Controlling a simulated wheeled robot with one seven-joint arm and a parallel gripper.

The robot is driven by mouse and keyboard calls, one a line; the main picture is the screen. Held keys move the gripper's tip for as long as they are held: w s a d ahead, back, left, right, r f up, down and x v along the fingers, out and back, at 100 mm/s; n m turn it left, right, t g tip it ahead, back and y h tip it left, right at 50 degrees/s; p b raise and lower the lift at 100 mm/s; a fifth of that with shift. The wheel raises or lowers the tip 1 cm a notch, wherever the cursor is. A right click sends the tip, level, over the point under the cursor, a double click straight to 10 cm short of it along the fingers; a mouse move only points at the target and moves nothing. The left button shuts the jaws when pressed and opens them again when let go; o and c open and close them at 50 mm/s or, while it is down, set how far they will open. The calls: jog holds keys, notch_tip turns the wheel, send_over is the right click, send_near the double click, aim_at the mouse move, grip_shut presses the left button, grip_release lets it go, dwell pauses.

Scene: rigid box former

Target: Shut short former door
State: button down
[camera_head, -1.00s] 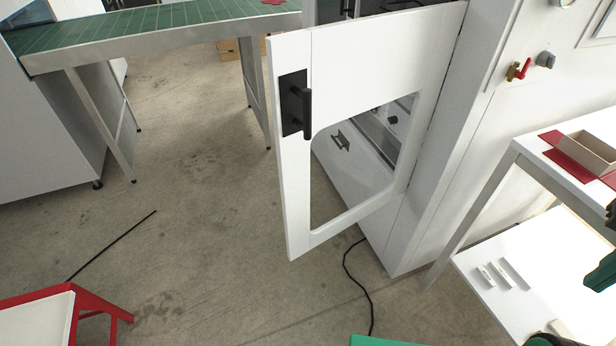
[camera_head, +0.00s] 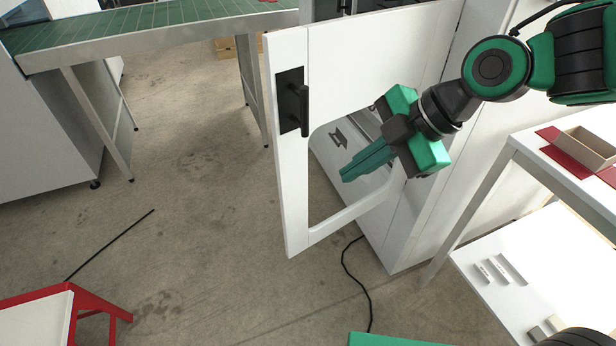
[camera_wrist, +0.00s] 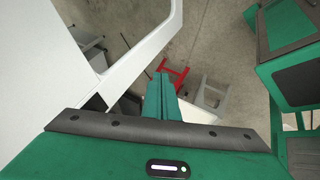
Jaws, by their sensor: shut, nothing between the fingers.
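The short former door (camera_head: 288,190) is a white panel with a large window opening and a black handle (camera_head: 292,103) near its left edge. In the head view it stands swung open from the white machine body (camera_head: 425,215). My gripper (camera_head: 346,175) is shut and empty. It shows in front of the door's window opening, to the right of the handle, with its fingers pointing left and down. In the wrist view the closed green fingers (camera_wrist: 161,88) point at the floor, and the white door frame (camera_wrist: 152,45) is at upper left. I cannot tell any contact.
A green-topped conveyor table (camera_head: 150,30) stands at the back left. A white shelf table (camera_head: 540,160) with an open carton (camera_head: 588,150) is at the right. A red-framed stand (camera_head: 90,300) is at the lower left. A black cable (camera_head: 357,285) lies below the door.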

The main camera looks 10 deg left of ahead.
jog(key=a, duration=0.1)
send_near(289, 190)
notch_tip(289, 190, down, 3)
jog(key=s, duration=0.2)
jog(key=shift+w+a+f+n, duration=0.2)
jog(key=shift+w+a, duration=0.45)
jog(key=shift+w+a+f+n, duration=0.2)
jog(key=shift+w+a, duration=0.45)
